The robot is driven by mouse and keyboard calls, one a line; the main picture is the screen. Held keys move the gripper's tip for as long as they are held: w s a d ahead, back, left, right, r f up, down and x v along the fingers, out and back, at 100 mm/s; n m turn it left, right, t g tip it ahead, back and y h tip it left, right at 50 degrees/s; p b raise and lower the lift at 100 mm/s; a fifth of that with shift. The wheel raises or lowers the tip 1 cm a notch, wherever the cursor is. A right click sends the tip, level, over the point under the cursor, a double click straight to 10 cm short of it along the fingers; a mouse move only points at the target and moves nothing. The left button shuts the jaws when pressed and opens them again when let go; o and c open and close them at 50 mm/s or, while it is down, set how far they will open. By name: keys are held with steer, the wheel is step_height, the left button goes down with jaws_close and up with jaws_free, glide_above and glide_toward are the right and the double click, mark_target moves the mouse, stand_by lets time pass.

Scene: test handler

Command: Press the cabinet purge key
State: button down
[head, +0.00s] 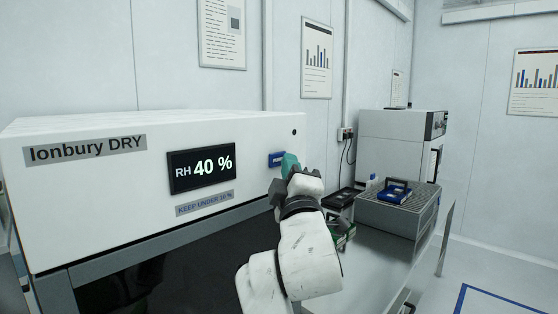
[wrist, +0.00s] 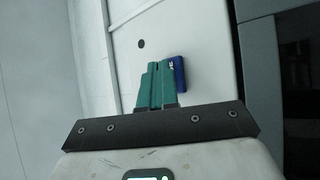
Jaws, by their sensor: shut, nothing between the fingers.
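The white dry cabinet (head: 80,185) fills the left of the head view, with a display (head: 201,166) reading RH 40 %. A small blue key (head: 276,159) is on its front panel near the right end. In the wrist view the blue key (wrist: 179,73) shows just right of my fingertips, partly hidden by them. My gripper (head: 290,164) has green fingers, which are shut with nothing between them. In the wrist view the fingers (wrist: 155,70) point at the panel beside the key. I cannot tell whether they touch it.
A label under the display reads KEEP UNDER 10 %. To the right, a bench holds a grey box (head: 400,212) with a blue item (head: 395,191) on top, dark trays (head: 342,198) and a white machine (head: 395,145). A small dark hole (wrist: 141,44) is in the panel near the key.

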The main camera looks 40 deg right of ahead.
steer(key=shift+w, duration=0.35)
stand_by(0.4)
stand_by(0.3)
steer(key=shift+s+p, duration=0.3)
steer(key=shift+s, duration=0.5)
steer(key=shift+s+d+p, duration=0.1)
steer(key=shift+s+p, duration=1)
steer(key=shift+s, duration=1.4)
